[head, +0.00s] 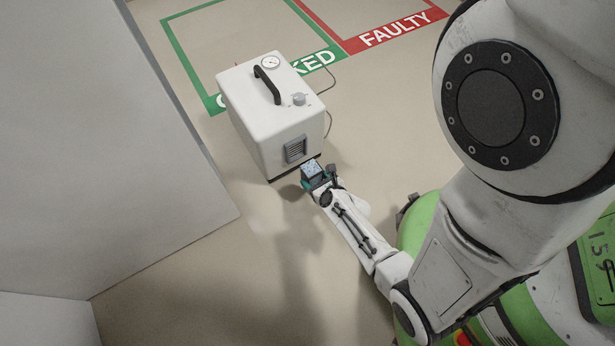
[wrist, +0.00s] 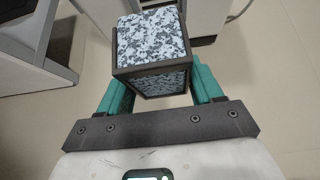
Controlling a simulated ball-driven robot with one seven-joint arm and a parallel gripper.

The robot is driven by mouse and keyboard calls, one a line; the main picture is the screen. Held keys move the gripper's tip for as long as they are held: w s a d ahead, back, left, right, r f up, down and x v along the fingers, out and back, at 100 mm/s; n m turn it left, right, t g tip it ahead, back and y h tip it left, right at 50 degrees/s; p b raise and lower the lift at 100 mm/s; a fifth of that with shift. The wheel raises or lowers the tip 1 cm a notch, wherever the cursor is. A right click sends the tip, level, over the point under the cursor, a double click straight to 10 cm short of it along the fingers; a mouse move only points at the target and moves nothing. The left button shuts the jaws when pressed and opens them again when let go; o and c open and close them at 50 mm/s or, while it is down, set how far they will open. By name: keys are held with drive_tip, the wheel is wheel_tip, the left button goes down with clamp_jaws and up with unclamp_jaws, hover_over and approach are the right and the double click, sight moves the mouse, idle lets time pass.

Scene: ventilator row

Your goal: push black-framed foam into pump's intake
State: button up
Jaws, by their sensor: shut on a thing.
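The pump (head: 268,112) is a white box with a black handle, a gauge and a knob on top, standing on the floor. Its intake (head: 295,149) is a grey slatted opening low on its near face. My gripper (head: 316,176) is just in front of that face, a little below and right of the intake. In the wrist view my gripper (wrist: 163,92) has its teal fingers shut on the black-framed foam (wrist: 152,40), a speckled blue-grey block. The foam also shows in the head view (head: 311,169). I cannot tell whether it touches the pump.
A green floor marking (head: 180,55) lies behind the pump, and a red one marked FAULTY (head: 395,30) is at the top right. A large grey cabinet (head: 110,130) stands at the left. A dark cable (head: 329,122) runs along the pump's right side. Floor in front is clear.

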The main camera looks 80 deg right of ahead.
sight(307, 164)
drive_tip(key=shift+s+d, duration=0.15)
drive_tip(key=shift+d, duration=0.35)
drive_tip(key=shift+w+d+p, duration=0.4)
drive_tip(key=shift+w+d, duration=1.45)
drive_tip(key=shift+d, duration=0.2)
drive_tip(key=shift+w+d+r+p, duration=0.1)
drive_tip(key=shift+w+d+p, duration=0.1)
drive_tip(key=shift+p, duration=0.1)
drive_tip(key=shift+w+d, duration=0.7)
drive_tip(key=shift+d, duration=0.1)
idle(0.4)
drive_tip(key=o, duration=1.2)
drive_tip(key=shift+o, duration=0.2)
drive_tip(key=shift+p, duration=0.3)
